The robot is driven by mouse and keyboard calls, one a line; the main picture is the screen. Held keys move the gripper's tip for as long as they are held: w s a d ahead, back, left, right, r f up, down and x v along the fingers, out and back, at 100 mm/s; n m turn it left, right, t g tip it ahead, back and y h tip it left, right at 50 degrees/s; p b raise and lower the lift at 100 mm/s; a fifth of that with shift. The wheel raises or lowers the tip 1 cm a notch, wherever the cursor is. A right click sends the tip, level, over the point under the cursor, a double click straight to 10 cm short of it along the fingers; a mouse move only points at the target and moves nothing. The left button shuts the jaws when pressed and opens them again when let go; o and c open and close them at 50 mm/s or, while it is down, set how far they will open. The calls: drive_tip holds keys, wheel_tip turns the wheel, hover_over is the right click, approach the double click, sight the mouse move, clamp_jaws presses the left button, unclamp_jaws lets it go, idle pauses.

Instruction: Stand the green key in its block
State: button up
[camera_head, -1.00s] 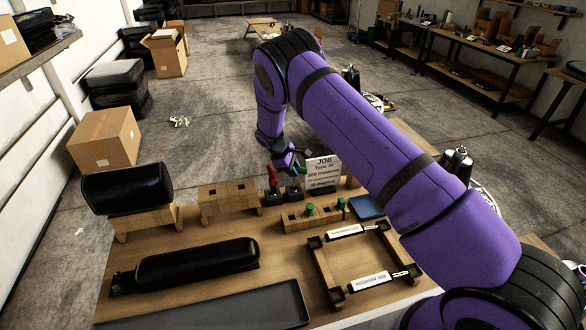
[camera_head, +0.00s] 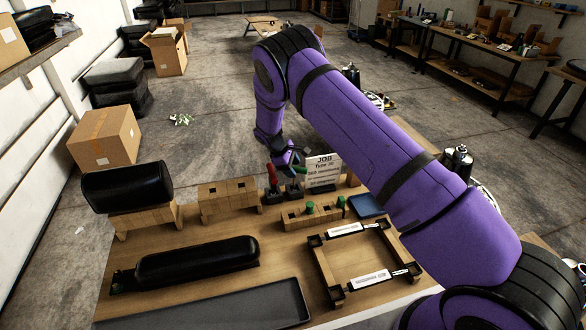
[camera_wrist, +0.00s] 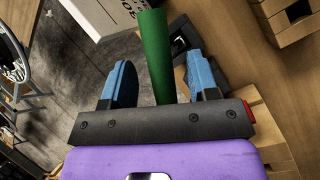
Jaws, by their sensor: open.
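A long green handle, which I take to be the green key (camera_wrist: 156,50), stands between the two blue fingers of my gripper (camera_wrist: 159,62) in the wrist view. My gripper is open, with a visible gap on the left finger's side and a smaller one on the right. In the head view my gripper (camera_head: 290,163) is small, over the dark stands at the back of the table. A red handle (camera_head: 272,174) stands just left of it. A low wooden block (camera_head: 297,223) holds green-topped pieces (camera_head: 310,208). I cannot tell which block is the key's own.
A job sign (camera_head: 322,170) stands close to the right of my gripper. A wooden block with square holes (camera_head: 229,200) is to the left. A wooden frame (camera_head: 322,268), a black cushion (camera_head: 197,262) and a dark tray (camera_head: 230,308) lie nearer.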

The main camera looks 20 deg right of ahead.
drive_tip(key=v, duration=1)
drive_tip(key=s+d+r+m+t+y, duration=0.1)
drive_tip(key=s+d+r+m, duration=0.15)
drive_tip(key=s+r, duration=0.6)
drive_tip(key=s+d+r+m+y, duration=0.2)
drive_tip(key=s+d+r, duration=0.15)
drive_tip(key=r, duration=0.95)
drive_tip(key=s+d+r+m+t+y, duration=0.1)
drive_tip(key=s+d+r+m, duration=0.3)
drive_tip(key=r, duration=0.6)
drive_tip(key=s+d+r+t+y, duration=0.1)
drive_tip(key=s+r, duration=0.3)
drive_tip(key=s, duration=0.4)
drive_tip(key=s+d+r, duration=0.1)
drive_tip(key=s+r, duration=0.3)
drive_tip(key=s, duration=0.4)
drive_tip(key=s+f+m+t, duration=0.1)
drive_tip(key=s+m+t, duration=0.1)
drive_tip(key=s, duration=1.5)
drive_tip(key=shift+d+f+m+t, duration=0.2)
drive_tip(key=shift+m+t, duration=0.1)
drive_tip(key=shift+m, duration=0.15)
